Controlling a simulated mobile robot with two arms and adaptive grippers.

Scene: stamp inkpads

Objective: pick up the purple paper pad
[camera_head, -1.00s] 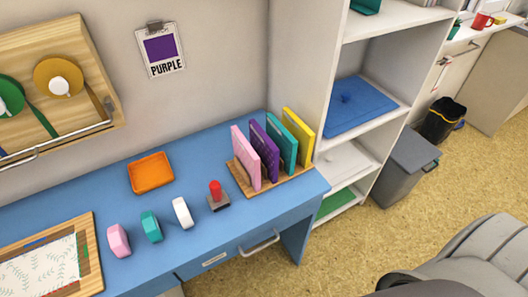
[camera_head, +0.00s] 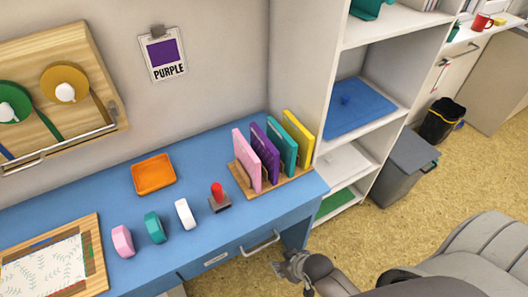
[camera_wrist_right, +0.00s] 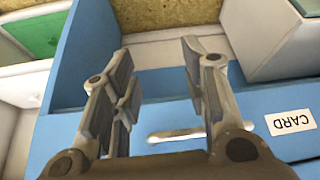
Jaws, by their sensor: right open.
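The purple paper pad (camera_head: 265,152) stands upright in a wooden rack (camera_head: 240,181) at the right end of the blue desk in the head view. It sits between a pink pad (camera_head: 245,160) on its left and a teal pad (camera_head: 281,146) on its right. A yellow pad (camera_head: 299,138) stands at the rack's right end. My right gripper (camera_head: 282,266) is low in front of the desk, by the drawer handle, apart from the pads. In the right wrist view my right gripper (camera_wrist_right: 158,55) is open and empty. My left gripper is out of view.
A red-handled stamp (camera_head: 219,198), several tape rolls and an orange tray (camera_head: 153,174) lie left of the rack. The drawer handle (camera_head: 261,244) sticks out at the desk front. White shelves (camera_head: 365,140) stand close to the rack's right.

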